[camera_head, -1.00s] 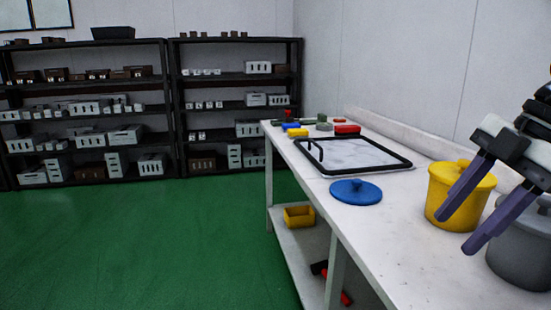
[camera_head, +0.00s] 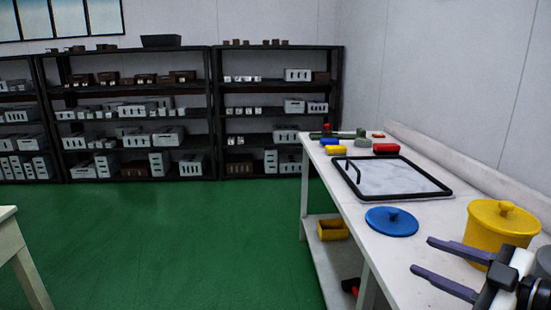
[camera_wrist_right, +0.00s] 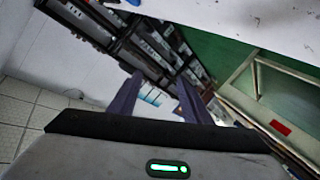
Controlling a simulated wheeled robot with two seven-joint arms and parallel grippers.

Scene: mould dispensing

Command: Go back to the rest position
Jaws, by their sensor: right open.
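My right gripper (camera_head: 437,268) is open and empty at the lower right of the head view. Its two purple fingers point left, over the near part of the white workbench (camera_head: 345,210), in front of the yellow lidded pot (camera_head: 492,232). In the right wrist view the fingers of my right gripper (camera_wrist_right: 155,90) stand apart with nothing between them. My left gripper is not in view.
A blue lid (camera_head: 391,222) and a black-framed tray (camera_head: 440,196) lie on the bench. A grey pot (camera_head: 543,262) is at the right edge, partly hidden. Shelves (camera_head: 130,95) line the back. A table (camera_head: 18,250) shows at left; green floor between is clear.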

